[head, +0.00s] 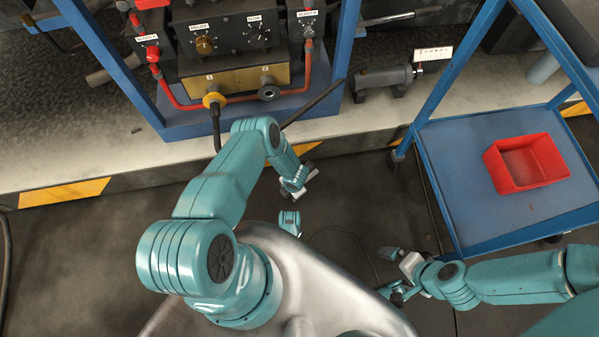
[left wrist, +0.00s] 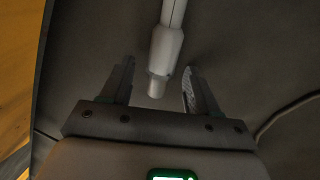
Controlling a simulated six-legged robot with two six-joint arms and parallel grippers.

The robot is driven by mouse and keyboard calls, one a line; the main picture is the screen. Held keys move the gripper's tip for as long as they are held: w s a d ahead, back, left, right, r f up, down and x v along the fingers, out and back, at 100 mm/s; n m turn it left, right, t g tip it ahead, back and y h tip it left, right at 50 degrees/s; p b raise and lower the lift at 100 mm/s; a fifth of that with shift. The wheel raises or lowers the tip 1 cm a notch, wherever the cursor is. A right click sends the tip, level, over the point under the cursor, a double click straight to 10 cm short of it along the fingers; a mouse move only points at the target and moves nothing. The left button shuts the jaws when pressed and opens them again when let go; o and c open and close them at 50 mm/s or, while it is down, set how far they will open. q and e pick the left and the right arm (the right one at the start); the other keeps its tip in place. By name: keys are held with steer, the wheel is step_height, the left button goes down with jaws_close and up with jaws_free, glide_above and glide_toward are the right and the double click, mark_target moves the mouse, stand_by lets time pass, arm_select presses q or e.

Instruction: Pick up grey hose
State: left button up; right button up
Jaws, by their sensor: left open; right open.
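A dark grey hose (head: 216,130) hangs from the yellow-ringed port of the control panel (head: 235,80) and passes down behind my left arm. Another dark hose or rod (head: 318,103) slants up right from behind that arm. I cannot tell if they join. My left gripper (head: 298,183) is beyond the ledge edge, over the dark floor. In the left wrist view its fingers (left wrist: 155,84) are apart, with a pale grey cylinder with a narrow tip (left wrist: 166,45) showing between and beyond them; I cannot tell what it is. My right gripper (head: 398,272) is open and empty, low at right.
A blue cart (head: 450,150) with a red bin (head: 525,162) stands at right. A blue frame (head: 345,45) surrounds the panel. A grey cylinder (head: 383,78) lies on the ledge. A thin cable (left wrist: 285,112) crosses the floor.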

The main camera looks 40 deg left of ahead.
arm_select(q)
jaws_close()
steer(key=shift+r, duration=0.15)
